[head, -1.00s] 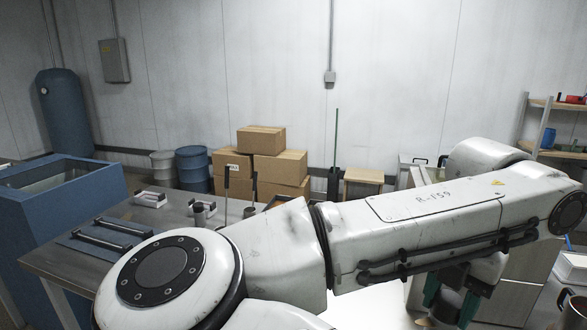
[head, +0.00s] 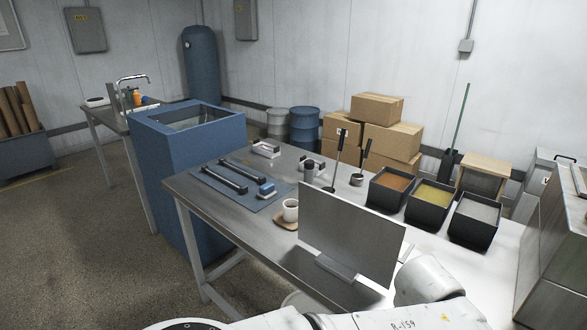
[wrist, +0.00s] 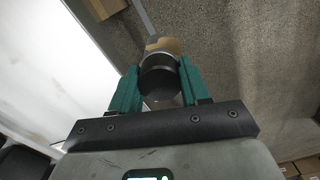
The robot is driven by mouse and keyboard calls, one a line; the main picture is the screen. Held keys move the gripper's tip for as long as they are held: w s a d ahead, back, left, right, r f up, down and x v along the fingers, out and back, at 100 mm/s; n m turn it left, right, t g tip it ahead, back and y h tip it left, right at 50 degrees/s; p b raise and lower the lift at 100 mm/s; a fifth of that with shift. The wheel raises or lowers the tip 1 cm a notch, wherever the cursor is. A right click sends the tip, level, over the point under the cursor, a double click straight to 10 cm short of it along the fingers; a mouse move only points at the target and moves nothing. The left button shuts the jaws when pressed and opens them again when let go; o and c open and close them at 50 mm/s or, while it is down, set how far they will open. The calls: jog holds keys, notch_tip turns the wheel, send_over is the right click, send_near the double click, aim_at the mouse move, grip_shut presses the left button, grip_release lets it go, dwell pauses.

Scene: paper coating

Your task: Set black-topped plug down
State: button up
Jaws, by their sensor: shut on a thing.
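In the wrist view my gripper (wrist: 158,78) has its two green fingers closed on the sides of a short round plug (wrist: 160,84) with a dark top and a greyish body. The fingers hold it above the grey floor, with no support visible directly beneath it. A tan patch and a grey rounded shape show just beyond the plug; I cannot tell what they belong to. The gripper and plug are outside the head view, where only part of my white arm shows at the bottom.
In the head view a metal table (head: 236,232) carries a blue mat (head: 222,179), a cup (head: 290,209), an upright grey panel (head: 350,235) and three black bins of orange (head: 388,190), yellow (head: 430,203) and grey (head: 474,218) material. Bare tabletop shows along the table's front left.

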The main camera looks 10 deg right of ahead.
jog(key=w+a+f+m, duration=0.4)
jog(key=a+f+m, duration=0.1)
jog(key=f, duration=0.2)
jog(key=shift+f, duration=0.4)
jog(key=shift+s, duration=0.1)
